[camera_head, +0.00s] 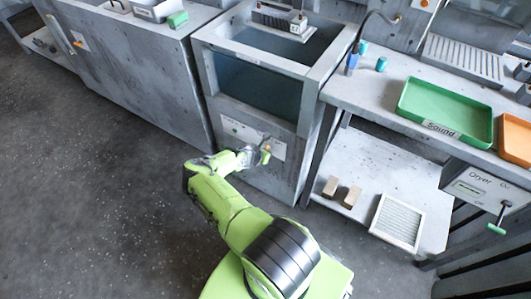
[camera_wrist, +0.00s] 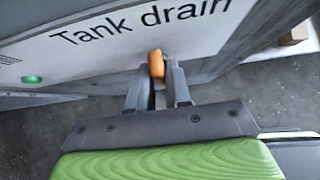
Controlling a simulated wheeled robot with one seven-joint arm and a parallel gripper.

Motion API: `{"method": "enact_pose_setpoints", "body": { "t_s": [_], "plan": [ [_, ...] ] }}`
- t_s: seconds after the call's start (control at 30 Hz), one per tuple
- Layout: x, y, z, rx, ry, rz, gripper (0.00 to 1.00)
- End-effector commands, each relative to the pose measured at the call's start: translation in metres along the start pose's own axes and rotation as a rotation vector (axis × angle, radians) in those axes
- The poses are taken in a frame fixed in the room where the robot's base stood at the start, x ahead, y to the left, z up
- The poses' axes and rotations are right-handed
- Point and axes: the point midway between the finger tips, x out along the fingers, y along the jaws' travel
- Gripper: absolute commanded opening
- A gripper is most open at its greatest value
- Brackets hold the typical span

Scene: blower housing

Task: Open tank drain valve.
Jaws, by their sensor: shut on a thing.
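The tank (camera_head: 258,85) stands at the top middle of the head view, with a pale label panel on its front. The wrist view shows this panel (camera_wrist: 190,27) close up, with the words "Tank drain". The orange handle of the drain valve (camera_wrist: 156,64) stands out in front of the panel. My gripper (camera_wrist: 158,85) is shut on this handle, one finger on each side. In the head view my gripper (camera_head: 262,156) reaches the tank's lower front. The valve's stem and base are hidden behind the fingers.
A green light (camera_wrist: 31,79) sits left of the lettering. Right of the tank, a bench holds a green tray (camera_head: 445,105) and an orange tray (camera_head: 515,138). A lower shelf holds brown blocks (camera_head: 340,190) and a white filter (camera_head: 398,222). The floor left of my arm is clear.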

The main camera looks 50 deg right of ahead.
Motion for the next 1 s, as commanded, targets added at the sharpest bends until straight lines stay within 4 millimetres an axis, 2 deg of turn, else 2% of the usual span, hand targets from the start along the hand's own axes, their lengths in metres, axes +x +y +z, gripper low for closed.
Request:
{"method": "enact_pose_setpoints", "body": {
  "t_s": [0.63,0.67,0.77,1.0],
  "plan": [
    [0.0003,0.0008,-0.0018,-0.031,0.004,-0.031,0.0],
    [0.0003,0.0008,-0.0018,-0.031,0.004,-0.031,0.23],
    [0.0003,0.0008,-0.0015,-0.031,0.003,-0.031,0.38],
    [0.0001,0.0006,-0.0007,-0.031,0.002,-0.032,0.39]
  ]
}}
